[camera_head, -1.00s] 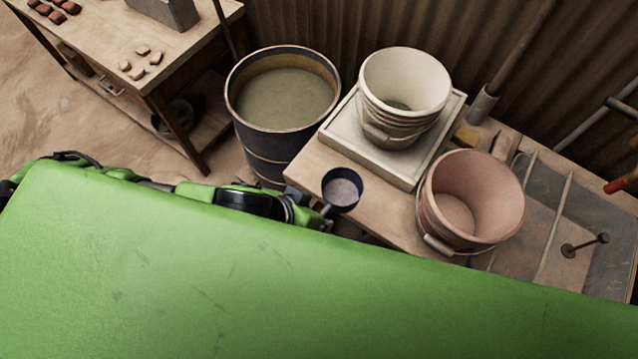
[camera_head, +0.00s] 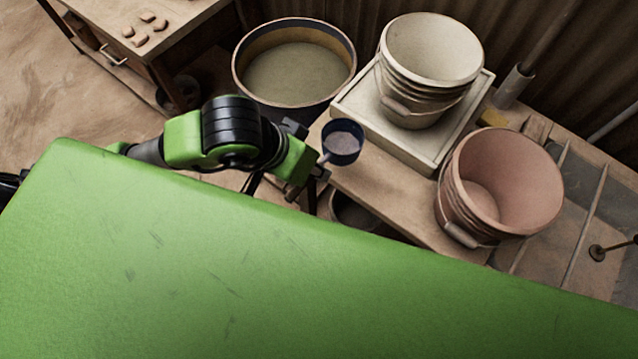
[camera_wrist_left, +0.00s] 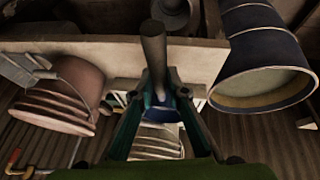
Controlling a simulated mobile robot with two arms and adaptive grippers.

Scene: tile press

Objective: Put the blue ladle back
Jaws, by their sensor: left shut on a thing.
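The blue ladle (camera_head: 343,141) has a dark blue round cup with a grey inside, and shows above the left end of the wooden bench in the head view. My left gripper (camera_head: 318,173) is shut on the ladle, just beside the cup. In the left wrist view, the two fingers of the gripper (camera_wrist_left: 160,85) close around the ladle, with a grey handle (camera_wrist_left: 153,42) and a bit of blue cup (camera_wrist_left: 164,115) between them. My right gripper is in neither view.
A drum (camera_head: 350,48) of murky liquid stands behind and left of the ladle. On the bench (camera_head: 385,197) are a cream bucket (camera_head: 437,75) on a pale square tray (camera_head: 352,103) and a pink bucket (camera_head: 455,205). A side table (camera_head: 190,18) holds small tile pieces.

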